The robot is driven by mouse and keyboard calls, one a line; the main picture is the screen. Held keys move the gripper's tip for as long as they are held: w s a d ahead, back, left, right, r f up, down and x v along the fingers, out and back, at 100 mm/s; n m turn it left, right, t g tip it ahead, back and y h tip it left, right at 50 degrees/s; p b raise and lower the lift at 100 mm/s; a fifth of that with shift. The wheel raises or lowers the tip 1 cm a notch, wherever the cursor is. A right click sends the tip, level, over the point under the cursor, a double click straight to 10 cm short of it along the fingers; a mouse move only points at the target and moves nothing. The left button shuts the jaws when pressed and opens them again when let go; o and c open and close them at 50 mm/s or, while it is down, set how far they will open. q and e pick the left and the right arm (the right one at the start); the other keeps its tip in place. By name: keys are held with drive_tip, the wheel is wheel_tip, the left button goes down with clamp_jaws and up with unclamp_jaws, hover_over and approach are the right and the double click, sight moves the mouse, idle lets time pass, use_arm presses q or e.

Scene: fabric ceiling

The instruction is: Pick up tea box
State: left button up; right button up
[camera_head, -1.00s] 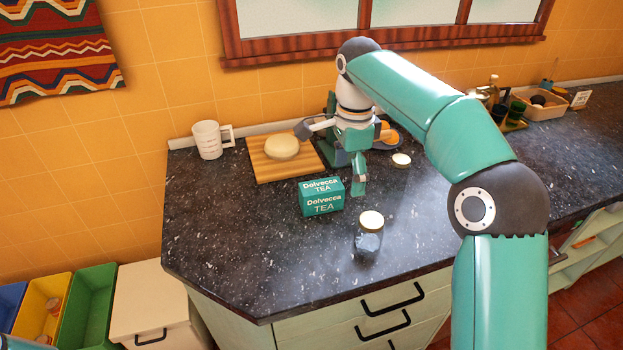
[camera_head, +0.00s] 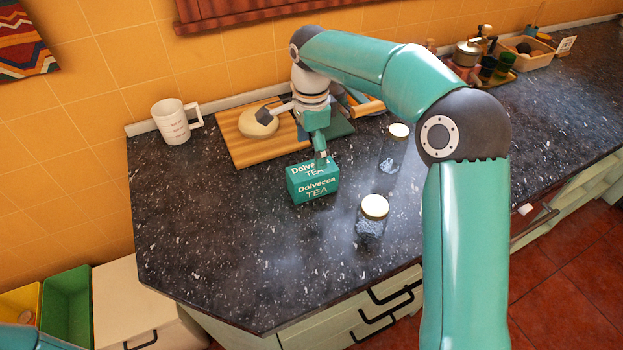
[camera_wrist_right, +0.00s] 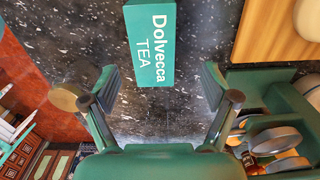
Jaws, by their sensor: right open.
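The tea box (camera_head: 313,184), teal with white "Dolvecca TEA" lettering, sits on the dark speckled worktop (camera_head: 225,225) in the head view. My right gripper (camera_head: 318,150) is at its top back edge, and a fingertip overlaps the box there; I cannot tell whether it touches. In the right wrist view the tea box (camera_wrist_right: 152,45) lies ahead of the open, empty fingers (camera_wrist_right: 158,85), roughly centred between them. The fingers stand apart on either side. My left gripper is not in view.
A glass jar (camera_head: 371,222) stands right of the box, with another jar (camera_head: 393,150) behind it. A cutting board (camera_head: 240,150) with a round pale item (camera_head: 258,122) is behind. A white mug (camera_head: 172,124) stands at the back left. The worktop left and front of the box is clear.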

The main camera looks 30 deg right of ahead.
sight(312, 169)
wheel_tip(312, 169, down, 4)
drive_tip(key=shift+s+r, duration=0.1)
drive_tip(key=shift+r, duration=0.15)
drive_tip(key=f, duration=0.2)
drive_tip(key=f+p, duration=0.1)
drive_tip(key=f, duration=0.1)
drive_tip(key=shift+s+a, duration=0.1)
drive_tip(key=shift+s, duration=0.25)
drive_tip(key=shift+f, duration=0.55)
drive_tip(key=c, duration=1)
